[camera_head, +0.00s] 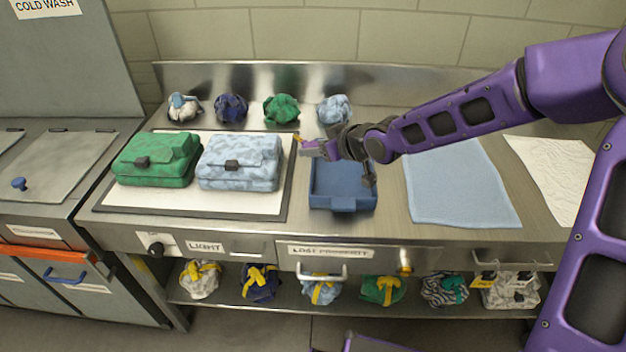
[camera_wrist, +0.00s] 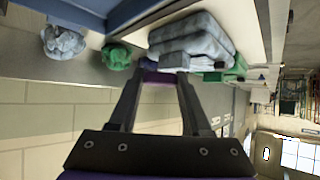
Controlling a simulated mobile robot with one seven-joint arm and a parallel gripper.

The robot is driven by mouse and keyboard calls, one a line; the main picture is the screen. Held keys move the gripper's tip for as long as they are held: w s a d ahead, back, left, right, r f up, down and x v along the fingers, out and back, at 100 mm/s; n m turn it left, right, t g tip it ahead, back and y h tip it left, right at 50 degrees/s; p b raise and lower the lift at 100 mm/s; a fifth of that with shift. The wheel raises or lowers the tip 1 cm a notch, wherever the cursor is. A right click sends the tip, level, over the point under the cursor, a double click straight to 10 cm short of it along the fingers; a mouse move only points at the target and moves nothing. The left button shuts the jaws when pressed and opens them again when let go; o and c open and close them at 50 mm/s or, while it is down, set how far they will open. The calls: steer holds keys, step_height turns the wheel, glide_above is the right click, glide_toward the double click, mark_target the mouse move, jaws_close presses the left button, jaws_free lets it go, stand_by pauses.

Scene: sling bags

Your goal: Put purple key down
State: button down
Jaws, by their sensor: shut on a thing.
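My gripper (camera_head: 318,148) is above the back left part of the blue tray (camera_head: 343,203), beside the light blue patterned bag. It is shut on a small purple thing, which I take to be the purple key (camera_head: 310,147). In the wrist view the purple key (camera_wrist: 158,77) shows as a purple patch between the fingertips of my gripper (camera_wrist: 157,80). The key's full shape is too small to make out. It appears held above the counter, but its exact height is hard to tell.
A green bag (camera_head: 157,160) and a light blue patterned bag (camera_head: 240,163) lie on the white light panel (camera_head: 190,203). Several bundled bags stand along the back. A blue cloth (camera_head: 458,185) and white cloth (camera_head: 560,175) lie right. The lost property drawer (camera_head: 358,256) is shut.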

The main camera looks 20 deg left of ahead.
mark_target(315, 180)
step_height(315, 180, down, 9)
steer(key=shift+r+b, duration=0.2)
steer(key=shift+b, duration=0.65)
steer(key=shift+f+b, duration=0.55)
steer(key=shift+f, duration=0.1)
steer(key=shift+c, duration=1.7)
jaws_free()
